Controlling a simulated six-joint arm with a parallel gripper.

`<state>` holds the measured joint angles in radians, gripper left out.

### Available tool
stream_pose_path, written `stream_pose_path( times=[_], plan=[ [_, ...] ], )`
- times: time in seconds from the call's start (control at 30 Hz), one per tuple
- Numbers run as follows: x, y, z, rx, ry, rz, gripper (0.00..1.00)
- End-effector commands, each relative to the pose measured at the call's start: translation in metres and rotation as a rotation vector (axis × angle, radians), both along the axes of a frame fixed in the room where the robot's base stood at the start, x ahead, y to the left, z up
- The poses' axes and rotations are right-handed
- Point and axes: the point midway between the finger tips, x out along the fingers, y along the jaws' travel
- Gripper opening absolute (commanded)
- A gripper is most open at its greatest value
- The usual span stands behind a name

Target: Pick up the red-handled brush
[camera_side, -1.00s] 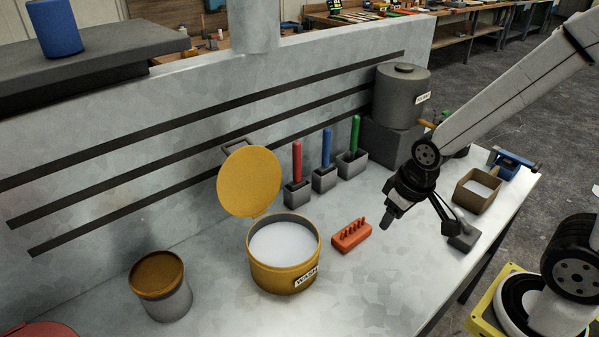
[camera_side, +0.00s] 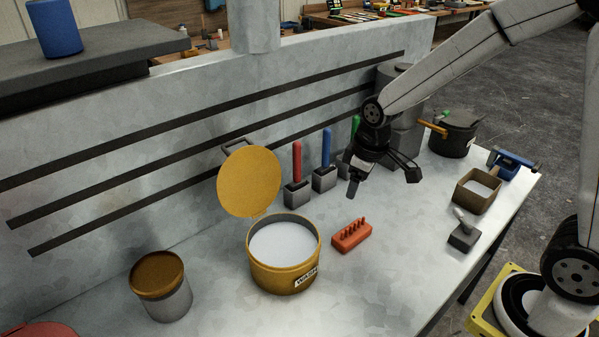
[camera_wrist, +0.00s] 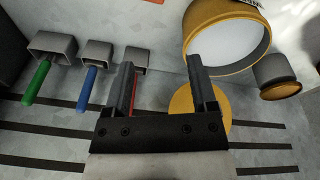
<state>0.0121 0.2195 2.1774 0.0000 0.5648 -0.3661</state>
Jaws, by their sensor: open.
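The red-handled brush (camera_side: 297,163) stands upright in a small grey holder (camera_side: 297,194) near the back wall, left of the blue-handled brush (camera_side: 326,148) and the green-handled brush (camera_side: 355,128). My gripper (camera_side: 384,182) is above the bench, to the right of the red brush and apart from it. In the wrist view the jaws (camera_wrist: 162,85) are apart with nothing held between them. There the red handle (camera_wrist: 137,92) is mostly hidden behind one finger, and its holder (camera_wrist: 138,59) shows beside that finger.
A yellow wash pot (camera_side: 284,272) with its round lid (camera_side: 249,182) raised stands at front left of the brushes. An orange peg block (camera_side: 351,236) lies on the bench between. At right are a brown box (camera_side: 476,197) and a dark pot (camera_side: 455,136).

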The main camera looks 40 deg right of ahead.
Motion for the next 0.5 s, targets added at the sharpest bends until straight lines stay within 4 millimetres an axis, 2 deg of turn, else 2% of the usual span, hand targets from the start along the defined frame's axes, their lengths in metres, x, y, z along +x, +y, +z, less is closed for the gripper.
stream_pose_path(
  times=[0.1, 0.5],
  plan=[
    [0.031, -0.002, 0.005, -0.018, 0.015, 0.104, 0.74],
    [0.118, -0.010, 0.016, -0.069, 0.071, 0.468, 0.74]
  ],
)
